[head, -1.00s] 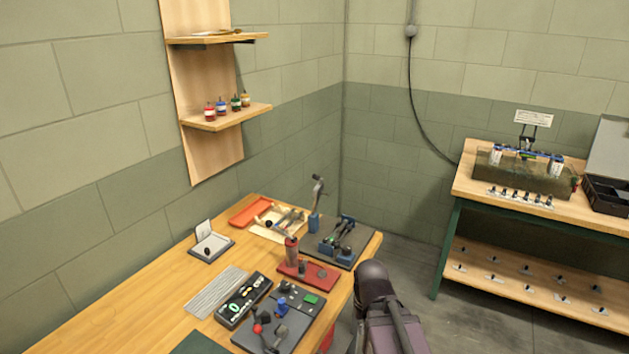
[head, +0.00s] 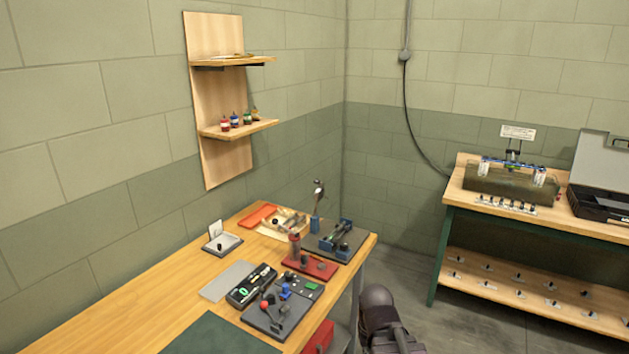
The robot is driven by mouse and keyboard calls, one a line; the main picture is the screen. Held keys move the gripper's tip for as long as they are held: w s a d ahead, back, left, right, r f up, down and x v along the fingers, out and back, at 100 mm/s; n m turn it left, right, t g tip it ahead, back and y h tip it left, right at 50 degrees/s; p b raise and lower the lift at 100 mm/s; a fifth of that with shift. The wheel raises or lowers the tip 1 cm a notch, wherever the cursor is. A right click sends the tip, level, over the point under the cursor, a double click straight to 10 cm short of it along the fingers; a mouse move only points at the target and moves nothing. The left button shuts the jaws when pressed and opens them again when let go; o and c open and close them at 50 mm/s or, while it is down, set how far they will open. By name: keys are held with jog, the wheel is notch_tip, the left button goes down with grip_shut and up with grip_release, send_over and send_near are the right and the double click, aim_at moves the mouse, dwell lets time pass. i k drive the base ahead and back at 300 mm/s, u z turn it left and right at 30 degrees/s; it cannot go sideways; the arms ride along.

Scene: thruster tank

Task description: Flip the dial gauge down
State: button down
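On the wooden bench (head: 170,290) at the left, a slim blue stand (head: 316,215) holds a dark, roundish head at its top. It may be the dial gauge, but it is too small to tell for sure. It stands upright near the back corner of the bench. A grey plate (head: 338,243) with a blue-ended fixture lies just in front of it. My arm shows as a dark rounded link at the bottom centre-right, apart from the bench. My gripper is out of view.
A red-based fixture (head: 308,266), a black case (head: 250,287), a dark plate with a red-knobbed lever (head: 277,312) and an orange tray (head: 257,215) sit on the bench. A second bench (head: 470,202) with a water tank (head: 510,188) stands right. Floor between is clear.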

aim_at(318, 194)
jog(key=z, duration=0.3)
jog(key=i, duration=1.35)
jog(key=u, duration=0.3)
